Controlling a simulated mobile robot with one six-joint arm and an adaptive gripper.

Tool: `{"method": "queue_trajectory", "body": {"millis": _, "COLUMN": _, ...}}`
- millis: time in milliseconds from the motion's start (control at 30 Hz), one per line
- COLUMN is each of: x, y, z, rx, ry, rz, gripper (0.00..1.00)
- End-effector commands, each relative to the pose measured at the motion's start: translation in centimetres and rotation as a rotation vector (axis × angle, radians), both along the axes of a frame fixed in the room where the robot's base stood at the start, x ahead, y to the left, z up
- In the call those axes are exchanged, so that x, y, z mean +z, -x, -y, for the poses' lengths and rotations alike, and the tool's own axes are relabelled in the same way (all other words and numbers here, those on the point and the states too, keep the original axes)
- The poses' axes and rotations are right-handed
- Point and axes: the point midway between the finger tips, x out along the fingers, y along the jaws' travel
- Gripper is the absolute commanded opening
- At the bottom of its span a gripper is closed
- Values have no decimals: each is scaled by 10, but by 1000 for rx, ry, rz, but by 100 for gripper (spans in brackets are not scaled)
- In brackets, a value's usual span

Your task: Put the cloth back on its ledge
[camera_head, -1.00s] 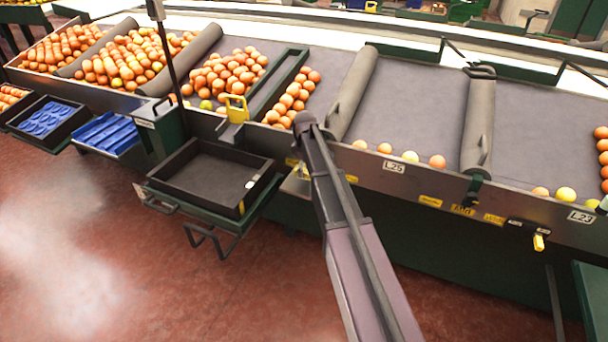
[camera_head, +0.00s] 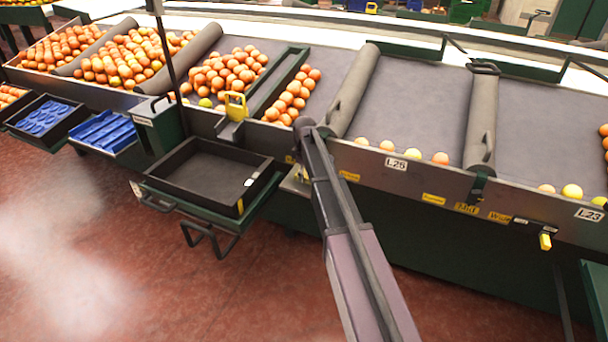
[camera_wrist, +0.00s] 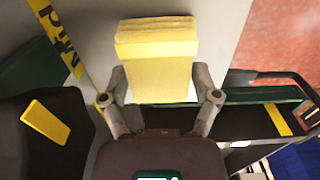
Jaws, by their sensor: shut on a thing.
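A yellow block-like folded cloth (camera_wrist: 157,75) fills the upper middle of the wrist view. My gripper (camera_wrist: 158,82) has a finger on each side of it and is shut on it. The cloth is above or in front of a pale grey surface (camera_wrist: 215,30); I cannot tell whether it touches. In the head view my arm reaches up to the sorting line's front edge, and it hides the gripper and cloth. A small pale plate (camera_head: 296,186) shows just left of my arm, below the front edge; I cannot tell whether it is the ledge.
A black tray (camera_head: 262,180) on a green stand juts out left of my arm. A yellow handle-shaped object (camera_head: 235,107) stands behind it. Oranges (camera_head: 222,73) lie between grey rollers (camera_head: 352,90). Red floor (camera_head: 95,240) is open at lower left.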

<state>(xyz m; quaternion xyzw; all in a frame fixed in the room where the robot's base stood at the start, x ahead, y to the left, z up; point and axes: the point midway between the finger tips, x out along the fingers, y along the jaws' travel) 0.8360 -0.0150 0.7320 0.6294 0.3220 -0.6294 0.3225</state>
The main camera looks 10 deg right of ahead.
Motion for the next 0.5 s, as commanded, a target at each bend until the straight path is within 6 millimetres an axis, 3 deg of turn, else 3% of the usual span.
{"method": "queue_trajectory", "body": {"millis": 167, "x": -4, "y": 0, "z": 0, "rx": -1, "ry": 0, "rz": 0, "gripper": 41}}
{"method": "queue_trajectory", "body": {"millis": 200, "x": -3, "y": 0, "z": 1, "rx": -1, "ry": 0, "rz": 0, "gripper": 91}}
{"method": "queue_trajectory", "body": {"millis": 233, "x": -3, "y": 0, "z": 1, "rx": -1, "ry": 0, "rz": 0, "gripper": 100}}
{"method": "queue_trajectory", "body": {"millis": 500, "x": -3, "y": 0, "z": 1, "rx": -1, "ry": 0, "rz": 0, "gripper": 100}}
